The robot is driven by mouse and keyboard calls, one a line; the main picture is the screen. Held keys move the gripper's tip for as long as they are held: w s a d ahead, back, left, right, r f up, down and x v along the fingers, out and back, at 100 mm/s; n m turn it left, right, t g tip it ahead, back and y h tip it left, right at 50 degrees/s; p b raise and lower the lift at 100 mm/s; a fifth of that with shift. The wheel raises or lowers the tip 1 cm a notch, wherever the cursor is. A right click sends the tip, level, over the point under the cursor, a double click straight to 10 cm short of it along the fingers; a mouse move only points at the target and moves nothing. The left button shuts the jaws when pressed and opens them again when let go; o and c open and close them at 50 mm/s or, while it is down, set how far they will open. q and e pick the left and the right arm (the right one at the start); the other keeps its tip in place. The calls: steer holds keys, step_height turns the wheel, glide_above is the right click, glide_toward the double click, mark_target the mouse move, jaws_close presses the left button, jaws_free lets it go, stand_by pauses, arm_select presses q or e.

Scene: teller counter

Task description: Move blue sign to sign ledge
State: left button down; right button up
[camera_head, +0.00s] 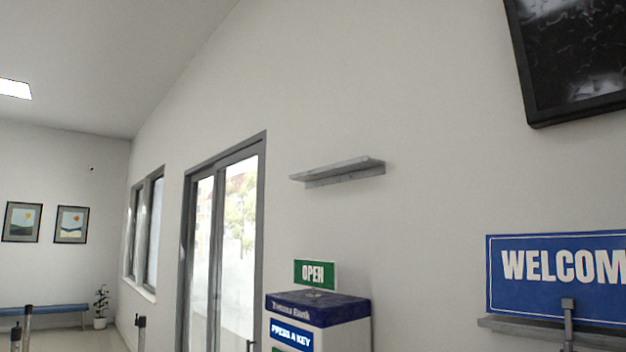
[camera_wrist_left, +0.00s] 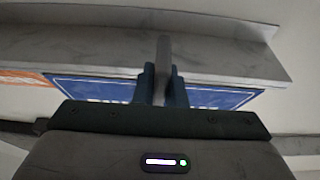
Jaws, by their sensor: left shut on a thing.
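The blue sign (camera_head: 555,275) with white WELCOME lettering is upright at the right of the head view, its right end cut off. A grey strip (camera_head: 500,325) runs along its lower edge; I cannot tell whether it is the sign's base or a support. A grey upright piece (camera_head: 568,318) stands in front of the sign. In the left wrist view, my left gripper (camera_wrist_left: 162,85) is shut on a thin grey upright piece, with the blue sign (camera_wrist_left: 95,88) showing on both sides. A grey ledge (camera_head: 338,172) is fixed to the wall, left of the sign, and is bare.
A kiosk (camera_head: 318,310) with a green OPEN sign (camera_head: 315,273) stands below the wall ledge. A dark screen (camera_head: 575,60) hangs at upper right. Glass doors (camera_head: 222,245) are at the left. The wall between ledge and screen is clear.

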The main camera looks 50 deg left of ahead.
arm_select(q)
steer(key=shift+w+f+b, duration=0.1)
steer(key=shift+f+b, duration=0.4)
steer(key=shift+f, duration=0.4)
stand_by(0.5)
steer(key=c, duration=0.9)
jaws_free()
steer(key=shift+p+v, duration=0.3)
steer(key=shift+v, duration=4.25)
